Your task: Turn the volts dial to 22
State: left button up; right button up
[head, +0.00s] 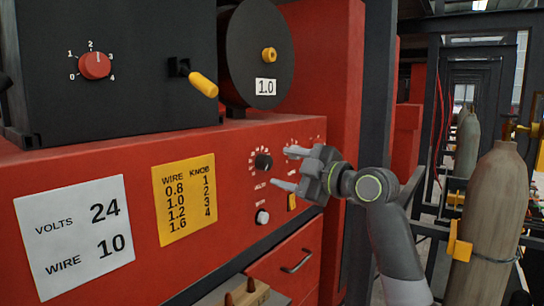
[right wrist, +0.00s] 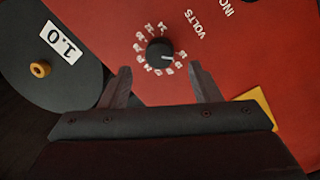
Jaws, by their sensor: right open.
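The volts dial (head: 263,162) is a small black round knob on the red machine front, ringed by white numbers. In the right wrist view the dial (right wrist: 159,51) sits just beyond the fingertips, near the middle between them, beside the word VOLTS. A light pointer mark on it points to the right in that view; the number it meets is too small to read. My right gripper (head: 284,168) is open and empty, its two fingers spread in front of the panel by the dial. My left gripper is not in view.
A white card (head: 80,238) reads VOLTS 24, WIRE 10. A yellow wire chart (head: 186,197) is beside it. Another dial ring is partly behind my right gripper. A white knob (head: 262,217) sits below. A black spool (head: 258,52) and red dial (head: 95,66) are above.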

aim_at(268, 163)
jog(key=shift+p+x, duration=0.7)
jog(key=shift+x, duration=1.7)
jog(key=shift+c, duration=0.5)
jog(key=c, duration=0.9)
